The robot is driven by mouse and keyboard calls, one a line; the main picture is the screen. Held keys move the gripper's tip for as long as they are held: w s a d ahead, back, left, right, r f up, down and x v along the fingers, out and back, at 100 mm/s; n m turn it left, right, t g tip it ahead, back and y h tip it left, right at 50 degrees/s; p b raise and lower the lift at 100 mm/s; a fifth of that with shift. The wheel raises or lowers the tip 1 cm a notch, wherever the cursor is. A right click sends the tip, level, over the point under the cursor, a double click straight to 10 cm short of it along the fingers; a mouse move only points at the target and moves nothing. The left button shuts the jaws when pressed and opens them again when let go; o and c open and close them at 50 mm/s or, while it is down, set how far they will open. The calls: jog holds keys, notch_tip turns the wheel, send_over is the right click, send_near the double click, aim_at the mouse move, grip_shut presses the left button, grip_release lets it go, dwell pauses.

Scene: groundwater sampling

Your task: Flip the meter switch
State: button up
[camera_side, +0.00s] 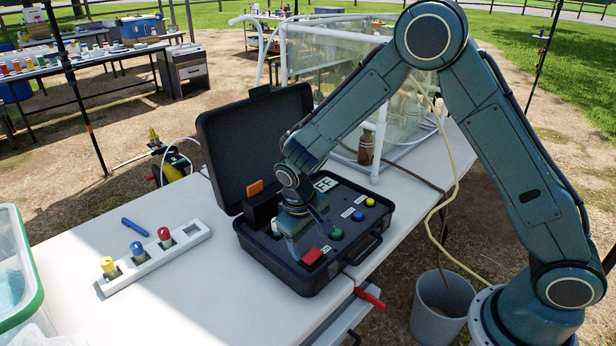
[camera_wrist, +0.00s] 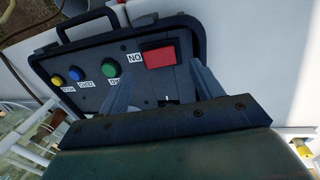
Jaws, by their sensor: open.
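The meter is a black open case (camera_side: 262,254) on the white table, with a dark panel. A red rectangular switch (camera_side: 312,256) sits near the panel's front corner; in the wrist view the red switch (camera_wrist: 160,56) has an "ON" label beside it. Green (camera_side: 336,234), blue (camera_side: 357,216) and yellow (camera_side: 370,202) buttons run along the panel. The display (camera_side: 325,184) shows letters "FF", partly hidden by my arm. My gripper (camera_side: 306,232) is open and empty, low over the panel. In the wrist view its fingertips (camera_wrist: 163,76) are spread to either side, near the red switch's lower edge; contact is unclear.
A white rack (camera_side: 190,240) with yellow, blue and red-capped vials and a blue pen (camera_side: 132,225) lie to the left. An orange piece (camera_side: 255,188) stands by the raised lid (camera_side: 250,135). A clear tank (camera_side: 330,60) stands behind; a grey bucket (camera_side: 440,310) is at the right.

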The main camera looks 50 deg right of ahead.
aim_at(312, 256)
jog(key=shift+d+f, duration=0.2)
jog(key=shift+f, duration=0.9)
jog(key=shift+d+f, duration=0.2)
jog(key=shift+f, duration=0.85)
